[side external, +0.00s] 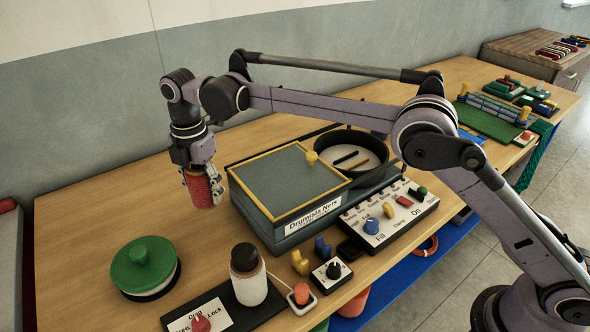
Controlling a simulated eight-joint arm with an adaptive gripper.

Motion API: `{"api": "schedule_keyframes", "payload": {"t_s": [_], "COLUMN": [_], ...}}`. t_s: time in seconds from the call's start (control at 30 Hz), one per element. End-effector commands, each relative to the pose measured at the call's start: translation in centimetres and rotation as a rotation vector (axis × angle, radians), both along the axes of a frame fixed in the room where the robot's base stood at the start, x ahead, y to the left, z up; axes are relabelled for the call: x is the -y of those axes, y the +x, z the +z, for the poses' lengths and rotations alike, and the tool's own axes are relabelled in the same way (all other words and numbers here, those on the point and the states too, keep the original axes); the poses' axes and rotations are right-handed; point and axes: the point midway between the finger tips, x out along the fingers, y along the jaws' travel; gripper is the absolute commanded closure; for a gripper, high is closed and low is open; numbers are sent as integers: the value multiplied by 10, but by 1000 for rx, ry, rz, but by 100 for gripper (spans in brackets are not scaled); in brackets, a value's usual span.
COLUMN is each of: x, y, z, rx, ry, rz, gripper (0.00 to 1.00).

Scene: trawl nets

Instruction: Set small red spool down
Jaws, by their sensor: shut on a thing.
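The small red spool (203,189) is in the side external view, left of the machine box. My gripper (199,172) points down and is shut on the spool, with its fingers at the spool's sides. The spool looks upright. Its lower end is close to the wooden table (95,215), but I cannot tell whether it touches the table or hangs just above it.
The machine box (290,190) stands right of the spool. A green-lidded round container (145,262) and a white bottle (248,278) stand in front. A control panel (390,215) and black round pan (350,150) lie farther right. Bare table lies left of the spool.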

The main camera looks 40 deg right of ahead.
Motion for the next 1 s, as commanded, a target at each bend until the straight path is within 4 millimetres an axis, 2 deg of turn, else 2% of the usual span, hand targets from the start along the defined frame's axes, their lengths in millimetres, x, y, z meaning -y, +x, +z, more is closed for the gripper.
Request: {"api": "schedule_keyframes", "payload": {"t_s": [0.1,0.33,0.53,1.0], "x": [0,0,0,0], "y": [0,0,0,0], "z": [-19,-39,-65,-73], "rx": [0,0,0,0], "ry": [0,0,0,0], "rz": [0,0,0,0], "gripper": [80,80,80,80]}}
